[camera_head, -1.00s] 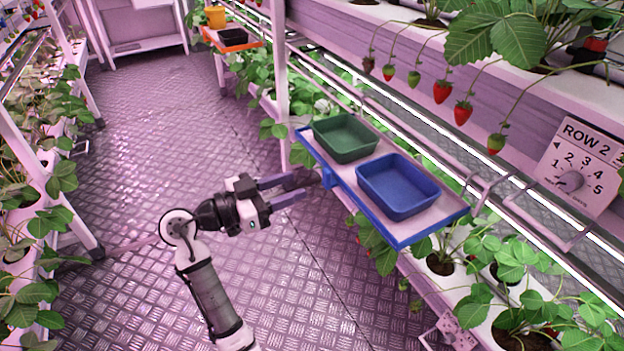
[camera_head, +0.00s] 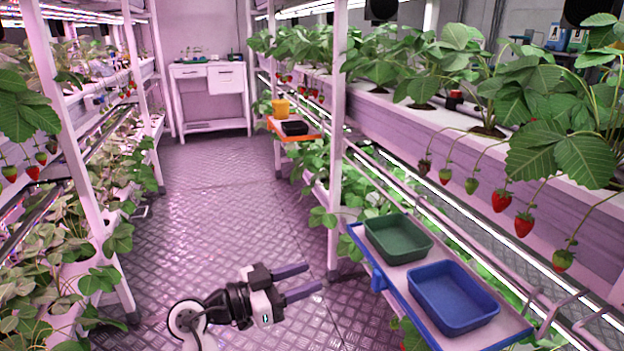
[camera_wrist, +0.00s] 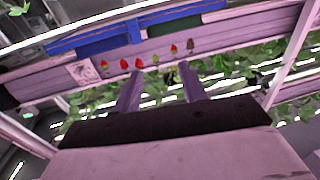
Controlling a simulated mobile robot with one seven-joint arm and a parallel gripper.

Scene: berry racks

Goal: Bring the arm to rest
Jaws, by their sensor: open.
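My gripper (camera_head: 306,281) is open and empty, held over the aisle floor at the bottom of the head view, with its two fingers pointing right. It is left of the shelf (camera_head: 408,305) with the blue front edge and apart from it. In the wrist view my gripper (camera_wrist: 158,92) shows two spread fingers with nothing between them. Hanging strawberries (camera_wrist: 124,64) appear beyond the fingertips there.
A green tray (camera_head: 398,240) and a blue tray (camera_head: 453,298) sit on the shelf. Plant racks line both sides of the aisle. An orange shelf (camera_head: 293,131) and a white bench (camera_head: 210,75) stand farther back. The aisle floor (camera_head: 215,200) is clear.

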